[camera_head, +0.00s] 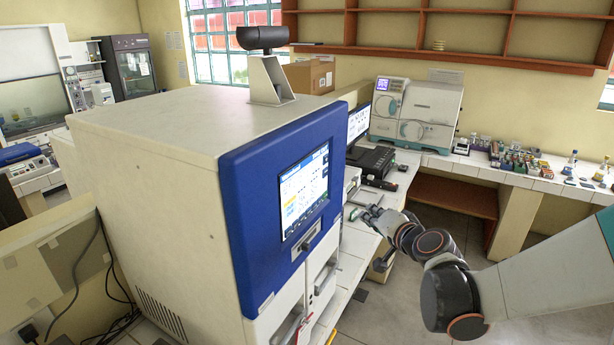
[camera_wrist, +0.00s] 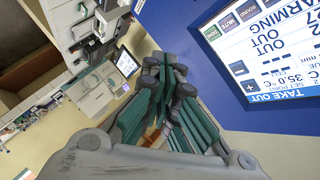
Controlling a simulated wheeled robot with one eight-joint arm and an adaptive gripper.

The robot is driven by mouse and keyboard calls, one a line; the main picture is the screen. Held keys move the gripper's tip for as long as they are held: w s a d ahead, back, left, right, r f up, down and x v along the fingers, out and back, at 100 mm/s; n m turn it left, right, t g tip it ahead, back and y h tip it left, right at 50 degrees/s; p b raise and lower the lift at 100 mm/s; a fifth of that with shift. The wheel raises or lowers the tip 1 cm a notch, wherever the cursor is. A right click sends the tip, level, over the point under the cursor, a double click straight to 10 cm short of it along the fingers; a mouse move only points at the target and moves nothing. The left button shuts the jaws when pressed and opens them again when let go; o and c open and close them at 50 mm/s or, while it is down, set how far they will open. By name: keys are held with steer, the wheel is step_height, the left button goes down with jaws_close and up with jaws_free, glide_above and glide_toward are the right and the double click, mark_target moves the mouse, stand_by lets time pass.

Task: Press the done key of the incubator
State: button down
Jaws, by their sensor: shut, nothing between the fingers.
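The incubator (camera_head: 245,200) is a large white cabinet with a blue front panel, left of centre in the head view. Its lit touchscreen (camera_head: 303,192) sits in the blue panel. In the wrist view part of the screen (camera_wrist: 270,50) shows at the upper right, turned, with "WARMING", "OUT", "TAKE OUT" and "35.0 °C". My gripper (camera_head: 368,213) is right of the screen in the head view, apart from the panel. Its fingers (camera_wrist: 168,72) are shut and empty in the wrist view, with the screen to their right.
A black device (camera_head: 370,162) and a monitor (camera_head: 358,122) stand on the bench behind my gripper. A white-and-teal instrument (camera_head: 425,115) stands farther back, with several small items to its right. A camera stand (camera_head: 266,75) tops the incubator. Open space separates my gripper from the panel.

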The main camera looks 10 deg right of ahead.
mark_target(325, 195)
steer(key=shift+w+d+r+m+t+p, duration=0.25)
steer(key=shift+w+d+r+p, duration=0.1)
steer(key=shift+w, duration=0.3)
steer(key=shift+w+d+r+m+t+p, duration=0.15)
steer(key=shift+w+d+r+m+p, duration=0.15)
steer(key=shift+w, duration=0.3)
steer(key=shift+s, duration=0.1)
steer(key=w+a, duration=0.5)
steer(key=a, duration=0.2)
steer(key=shift+w+a, duration=0.15)
stand_by(0.9)
steer(key=shift+w+a, duration=0.2)
steer(key=shift+a, duration=0.15)
